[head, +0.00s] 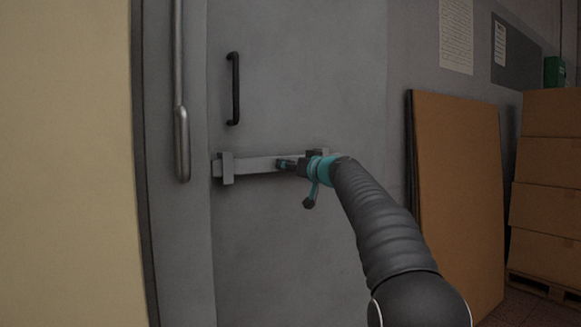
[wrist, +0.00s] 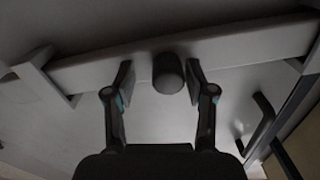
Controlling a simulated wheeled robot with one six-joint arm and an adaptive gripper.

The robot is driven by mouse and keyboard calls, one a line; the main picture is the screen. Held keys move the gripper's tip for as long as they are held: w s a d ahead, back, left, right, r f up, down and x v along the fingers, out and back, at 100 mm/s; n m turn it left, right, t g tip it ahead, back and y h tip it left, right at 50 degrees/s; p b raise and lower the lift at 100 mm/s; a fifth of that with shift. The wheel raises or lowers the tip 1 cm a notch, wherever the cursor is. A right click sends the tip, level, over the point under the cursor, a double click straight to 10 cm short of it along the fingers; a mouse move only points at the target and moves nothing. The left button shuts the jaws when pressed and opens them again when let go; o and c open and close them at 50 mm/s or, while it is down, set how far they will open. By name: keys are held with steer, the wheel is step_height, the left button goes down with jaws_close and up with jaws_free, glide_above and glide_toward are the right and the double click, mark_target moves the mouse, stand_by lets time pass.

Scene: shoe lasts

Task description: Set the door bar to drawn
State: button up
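The door bar (head: 258,165) is a flat grey bar lying across the grey door (head: 300,80). Its left end sticks a little past the left bracket (head: 227,168), close to the door's left edge. In the wrist view the bar (wrist: 230,45) runs through a bracket at each side. A dark round knob (wrist: 167,73) stands out from it between the brackets. My gripper (wrist: 158,74) is open with one finger on each side of the knob. The right finger is very close to it; a gap shows at the left. In the head view my gripper (head: 289,165) hides the knob.
A black pull handle (head: 234,88) is above the bar. A metal rod with a thick grip (head: 181,143) hangs left of the door's edge. Brown panels (head: 460,190) lean at the right, beside stacked cartons (head: 545,165) on a pallet.

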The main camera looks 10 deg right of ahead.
steer(key=shift+a, duration=0.15)
steer(key=shift+s, duration=0.1)
steer(key=v, duration=1.2)
